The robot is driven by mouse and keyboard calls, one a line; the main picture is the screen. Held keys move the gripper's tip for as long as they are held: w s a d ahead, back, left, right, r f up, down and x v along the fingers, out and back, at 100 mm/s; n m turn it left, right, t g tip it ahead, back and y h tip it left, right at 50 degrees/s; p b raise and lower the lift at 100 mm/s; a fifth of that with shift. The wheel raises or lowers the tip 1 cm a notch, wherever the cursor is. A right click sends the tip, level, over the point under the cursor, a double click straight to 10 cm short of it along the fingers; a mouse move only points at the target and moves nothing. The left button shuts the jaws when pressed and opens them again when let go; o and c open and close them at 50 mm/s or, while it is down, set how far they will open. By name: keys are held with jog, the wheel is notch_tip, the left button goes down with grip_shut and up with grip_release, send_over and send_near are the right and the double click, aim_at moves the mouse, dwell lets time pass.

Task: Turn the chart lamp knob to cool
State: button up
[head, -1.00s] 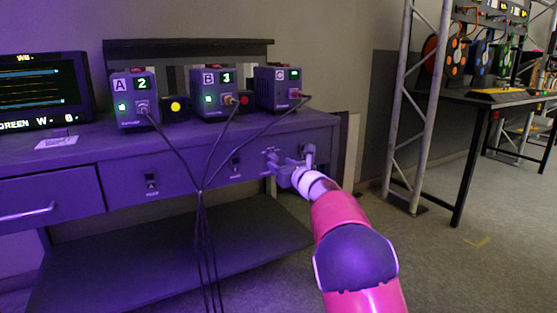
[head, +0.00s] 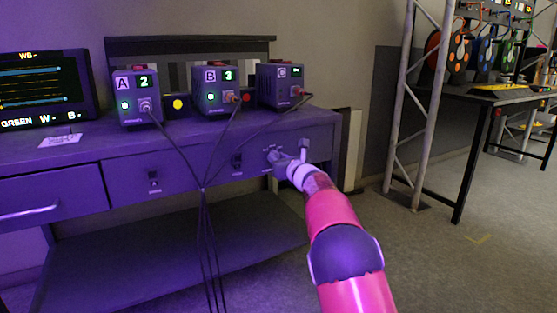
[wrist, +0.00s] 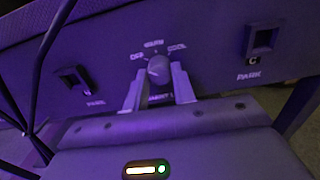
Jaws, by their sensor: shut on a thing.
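The chart lamp knob (wrist: 158,66) is a small rounded grey dial on the desk's front panel in the wrist view. The labels OFF, WARM and COOL run around its top from left to right. Its pointer looks to be near the top, by WARM, but I cannot tell its exact angle. My gripper (wrist: 157,78) is shut on the knob, with one finger on each side. In the head view my gripper (head: 277,159) is against the right end of the desk front and hides most of the knob.
Park slots flank the knob, one at left (wrist: 73,79) and one marked C (wrist: 262,40). Boxes A (head: 135,98), B (head: 214,92) and C (head: 280,86) stand on the desk, with dark cables (head: 203,230) hanging in front.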

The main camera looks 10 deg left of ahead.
jog(key=shift+m, duration=0.4)
jog(key=m, duration=0.3)
jog(key=shift+m, duration=0.4)
jog(key=m+p, duration=0.1)
jog(key=m, duration=0.4)
jog(key=shift+r, duration=0.15)
jog(key=m+p, duration=0.2)
jog(key=m, duration=0.3)
jog(key=shift+m, duration=0.4)
jog(key=shift+m+p, duration=1.05)
jog(key=shift+m, duration=1.15)
jog(key=o, duration=1)
